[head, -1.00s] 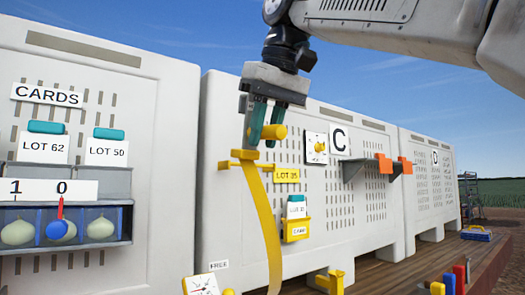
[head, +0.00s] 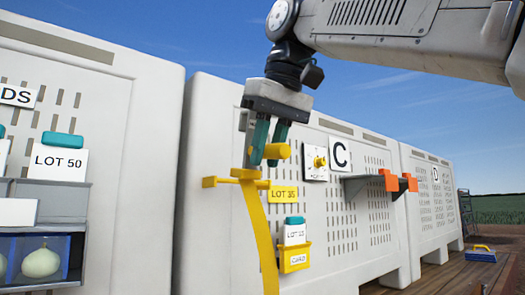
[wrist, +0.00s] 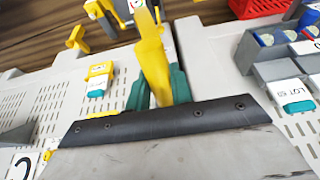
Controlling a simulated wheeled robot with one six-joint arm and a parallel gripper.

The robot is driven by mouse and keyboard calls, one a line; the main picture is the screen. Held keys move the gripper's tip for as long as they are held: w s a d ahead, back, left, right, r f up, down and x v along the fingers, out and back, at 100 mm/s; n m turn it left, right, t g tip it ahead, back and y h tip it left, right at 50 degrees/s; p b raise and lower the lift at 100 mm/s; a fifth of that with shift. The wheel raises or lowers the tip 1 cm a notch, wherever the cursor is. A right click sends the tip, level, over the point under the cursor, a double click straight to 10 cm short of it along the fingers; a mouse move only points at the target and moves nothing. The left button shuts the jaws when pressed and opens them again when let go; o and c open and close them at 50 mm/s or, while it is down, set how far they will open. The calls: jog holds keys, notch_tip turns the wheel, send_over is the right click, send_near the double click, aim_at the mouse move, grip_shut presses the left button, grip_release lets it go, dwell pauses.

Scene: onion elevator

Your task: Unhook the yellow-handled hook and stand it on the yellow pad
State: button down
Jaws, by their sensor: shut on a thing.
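My gripper (head: 265,152) is shut on the yellow handle (head: 279,151) of the hook, in front of a pale crate. A long yellow curved strip (head: 259,235) hangs down below the fingers and runs out of the bottom of the head view. A yellow crossbar (head: 212,182) shows at its top; I cannot tell whether the hook touches the crate. In the wrist view the yellow hook (wrist: 153,60) stands out between the teal fingers of my gripper (wrist: 158,92). I cannot make out the yellow pad.
A LOT 35 label (head: 283,193) and a yellow card holder (head: 294,259) are on the crate close to the hook. A blue and yellow item (head: 481,254) lies on the wooden deck.

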jog(key=s+d, duration=0.4)
jog(key=s, duration=0.2)
dwell(0.7)
jog(key=shift+s+d, duration=0.1)
